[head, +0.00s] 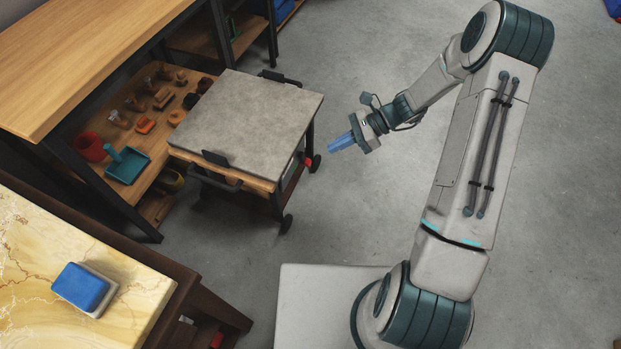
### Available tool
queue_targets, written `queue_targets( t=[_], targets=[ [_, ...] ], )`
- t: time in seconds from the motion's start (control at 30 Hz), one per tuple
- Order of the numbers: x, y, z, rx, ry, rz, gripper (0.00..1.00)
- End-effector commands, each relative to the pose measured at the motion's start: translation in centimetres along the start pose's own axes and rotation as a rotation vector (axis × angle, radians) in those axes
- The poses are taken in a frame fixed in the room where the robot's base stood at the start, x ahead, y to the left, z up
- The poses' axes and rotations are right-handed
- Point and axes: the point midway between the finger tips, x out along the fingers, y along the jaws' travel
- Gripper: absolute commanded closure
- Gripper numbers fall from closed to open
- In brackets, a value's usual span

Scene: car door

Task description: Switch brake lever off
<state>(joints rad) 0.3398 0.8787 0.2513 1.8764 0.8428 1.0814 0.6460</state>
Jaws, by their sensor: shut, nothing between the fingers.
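My gripper (341,142) is shut and empty. Its blue fingers point left, over open grey floor, to the right of a wheeled cart (247,123). There is a clear gap between the fingertips and the cart. Dark handles or brackets (217,168) show at the cart's near end and another (279,78) at its far end. The cart's casters (287,223) show on its right side. I cannot make out a brake lever in this view; it may be hidden or too small to tell.
A marble-topped table (40,255) with a blue sponge-like block (80,287) is at lower left. Grey floor (390,45) is free around my arm.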

Motion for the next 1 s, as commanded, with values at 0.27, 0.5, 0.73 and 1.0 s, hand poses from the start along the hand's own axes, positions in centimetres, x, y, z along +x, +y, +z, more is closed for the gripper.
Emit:
queue_targets(
  t=[0.27,0.5,0.73,1.0],
  targets=[
    [6.8,-4.5,-10.0,0.369,-0.302,-0.091,1.0],
    [12.0,-7.3,-18.3,0.689,-0.576,-0.166,1.0],
    [16.6,-9.1,-26.2,0.977,-0.843,-0.231,1.0],
    [19.5,-9.5,-31.4,1.165,-1.028,-0.273,1.0]
  ],
)
